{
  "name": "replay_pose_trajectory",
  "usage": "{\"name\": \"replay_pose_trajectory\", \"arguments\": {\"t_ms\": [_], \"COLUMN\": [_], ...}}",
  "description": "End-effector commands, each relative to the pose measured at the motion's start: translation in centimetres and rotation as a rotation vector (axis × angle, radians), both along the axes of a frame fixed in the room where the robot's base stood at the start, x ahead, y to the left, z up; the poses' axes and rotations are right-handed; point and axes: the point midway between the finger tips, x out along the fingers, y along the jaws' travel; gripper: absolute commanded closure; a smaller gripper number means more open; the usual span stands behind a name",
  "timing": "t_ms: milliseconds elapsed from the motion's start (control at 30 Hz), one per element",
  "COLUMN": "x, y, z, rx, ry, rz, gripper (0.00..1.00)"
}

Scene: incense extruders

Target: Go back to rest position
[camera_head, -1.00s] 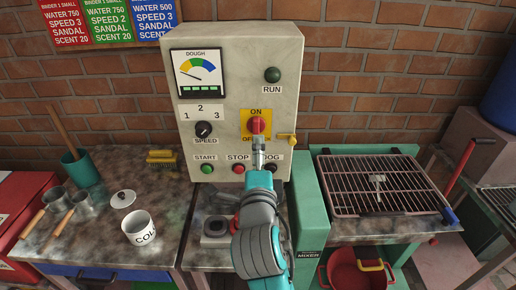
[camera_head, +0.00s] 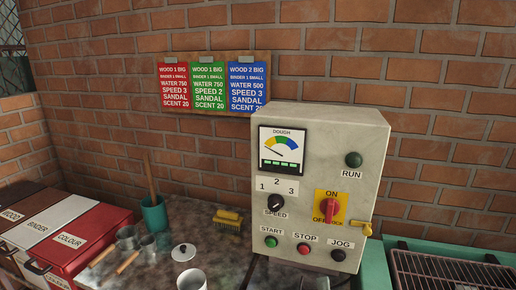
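The grey control panel (camera_head: 322,190) stands right of centre, with a dough gauge (camera_head: 283,150), a dark run lamp (camera_head: 354,160), a speed knob (camera_head: 276,203) and start, stop and jog buttons. Its red rotary switch (camera_head: 330,209) sits on a yellow plate with ON at the top and OFF at the lower left. A yellow latch handle (camera_head: 361,228) sticks out at the right side. My gripper and arm are out of the picture now.
A counter (camera_head: 209,215) holds a teal cup (camera_head: 154,213), a brush (camera_head: 228,221), metal scoops, a lid (camera_head: 183,252) and a white mug (camera_head: 191,280). Labelled bins stand at left, including a red colour bin (camera_head: 92,232). A grill rack (camera_head: 440,272) is at lower right. Recipe cards (camera_head: 208,87) hang on the brick wall.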

Motion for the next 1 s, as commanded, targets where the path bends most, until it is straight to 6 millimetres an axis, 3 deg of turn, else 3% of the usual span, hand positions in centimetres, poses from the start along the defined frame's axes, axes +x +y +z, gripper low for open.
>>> {"name": "replay_pose_trajectory", "arguments": {"t_ms": [33, 200, 500, 700, 1000], "x": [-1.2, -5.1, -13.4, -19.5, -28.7], "y": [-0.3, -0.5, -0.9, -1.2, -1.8], "z": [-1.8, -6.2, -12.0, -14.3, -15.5], "rx": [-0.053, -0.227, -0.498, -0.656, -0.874], "ry": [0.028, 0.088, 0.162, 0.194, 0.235], "rz": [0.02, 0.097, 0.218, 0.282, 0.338], "gripper": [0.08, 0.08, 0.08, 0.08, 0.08]}}
